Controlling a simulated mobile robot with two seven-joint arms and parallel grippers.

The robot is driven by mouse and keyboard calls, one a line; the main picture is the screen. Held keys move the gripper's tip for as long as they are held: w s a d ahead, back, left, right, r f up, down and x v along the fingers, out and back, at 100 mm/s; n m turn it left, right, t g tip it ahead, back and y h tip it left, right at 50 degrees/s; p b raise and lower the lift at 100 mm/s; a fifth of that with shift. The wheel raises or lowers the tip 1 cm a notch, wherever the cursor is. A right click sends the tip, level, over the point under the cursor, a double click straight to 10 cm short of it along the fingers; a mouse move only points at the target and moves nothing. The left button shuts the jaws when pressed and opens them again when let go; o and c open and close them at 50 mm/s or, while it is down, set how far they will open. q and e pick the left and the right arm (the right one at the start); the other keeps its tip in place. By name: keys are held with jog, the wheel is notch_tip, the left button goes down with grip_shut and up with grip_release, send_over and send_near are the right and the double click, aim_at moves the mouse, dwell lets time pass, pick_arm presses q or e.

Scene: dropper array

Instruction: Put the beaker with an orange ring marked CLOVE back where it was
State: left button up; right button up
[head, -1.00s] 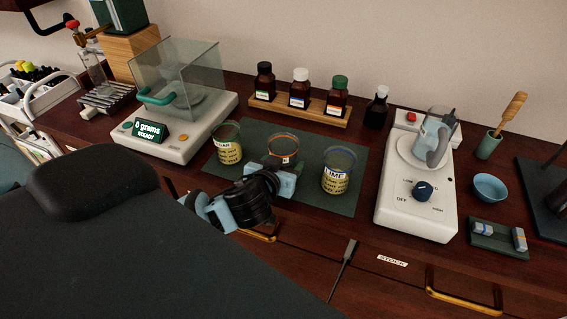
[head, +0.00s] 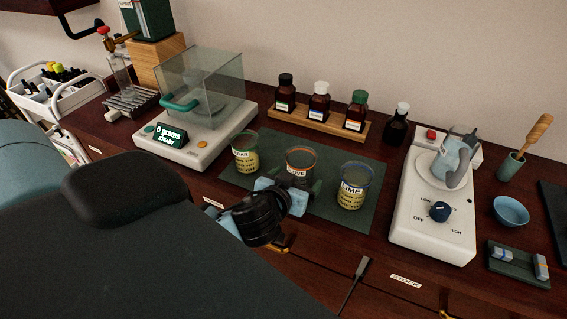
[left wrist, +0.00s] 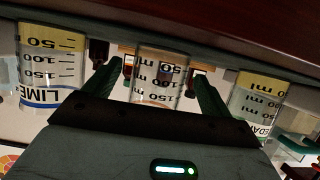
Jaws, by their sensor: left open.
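The CLOVE beaker (head: 300,160) with an orange ring stands upright on the dark green mat (head: 277,137), between the beaker marked ...DAR (head: 245,155) on the left and the LIME beaker (head: 353,187) on the right. My left gripper (head: 302,184) is in front of the CLOVE beaker and hides its lower part. In the left wrist view the CLOVE beaker (left wrist: 160,72) appears upside down between the spread fingers of the left gripper (left wrist: 155,75); gaps show on both sides. Whether the fingers reach around it cannot be told. My right gripper is not in view.
A scale (head: 180,145) with a glass shield stands to the left. Several bottles stand on a wooden rack (head: 320,125) behind the mat.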

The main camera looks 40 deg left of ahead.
pick_arm(q)
jog(key=v, duration=0.9)
jog(key=shift+s, duration=0.2)
